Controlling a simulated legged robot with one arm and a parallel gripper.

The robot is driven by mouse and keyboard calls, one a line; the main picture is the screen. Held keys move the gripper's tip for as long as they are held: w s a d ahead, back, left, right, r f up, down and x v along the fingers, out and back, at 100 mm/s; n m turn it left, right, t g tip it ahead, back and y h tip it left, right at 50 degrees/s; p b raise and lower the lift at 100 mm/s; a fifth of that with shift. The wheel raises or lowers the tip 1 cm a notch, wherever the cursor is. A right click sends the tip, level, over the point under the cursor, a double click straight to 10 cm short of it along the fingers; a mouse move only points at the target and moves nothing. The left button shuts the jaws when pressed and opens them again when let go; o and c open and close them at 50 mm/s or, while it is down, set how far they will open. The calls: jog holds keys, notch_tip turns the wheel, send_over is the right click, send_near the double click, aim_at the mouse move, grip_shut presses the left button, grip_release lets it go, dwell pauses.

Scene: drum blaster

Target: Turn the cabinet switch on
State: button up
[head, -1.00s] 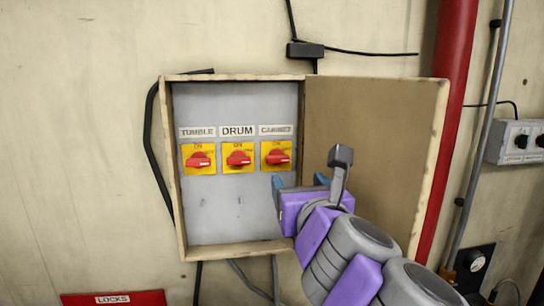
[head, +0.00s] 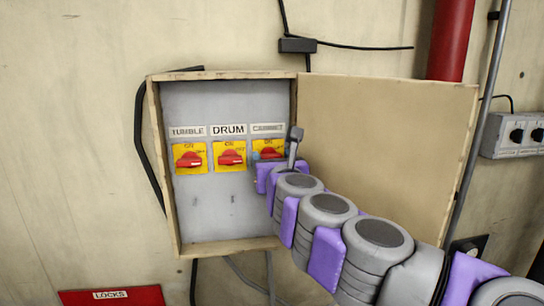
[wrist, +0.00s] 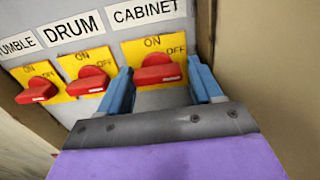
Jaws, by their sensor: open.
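The cabinet switch (head: 267,152) is a red rotary handle on a yellow plate under the CABINET label (head: 268,128), rightmost of three. In the wrist view the red cabinet handle (wrist: 157,70) lies roughly sideways, with ON printed above it and OFF at upper right. My gripper (wrist: 165,88) is open, with one blue finger on each side of the handle. I cannot tell whether the fingers touch it. In the head view my gripper (head: 268,158) covers the lower part of this switch.
The tumble switch (head: 190,158) and drum switch (head: 230,156) sit to the left in the same wooden box (head: 160,190). The open box door (head: 385,150) stands on the right, close beside my arm. A grey switch box (head: 515,136) is on the wall farther right.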

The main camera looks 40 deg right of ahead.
jog(key=shift+w+a+r, duration=0.1)
jog(key=shift+w+a, duration=0.1)
jog(key=shift+w, duration=0.1)
jog(key=shift+d, duration=0.15)
jog(key=shift+c, duration=1.4)
jog(key=c, duration=0.5)
jog(key=shift+w+a+f+n, duration=0.1)
jog(key=shift+f+n, duration=0.1)
jog(key=shift+n, duration=2.75)
jog(key=shift+a+f+n, duration=0.1)
jog(key=shift+f+n, duration=0.05)
jog(key=shift+n, duration=2.85)
jog(key=shift+w+a+f+n, duration=0.1)
jog(key=shift+f+n, duration=0.1)
jog(key=shift+n, duration=2.75)
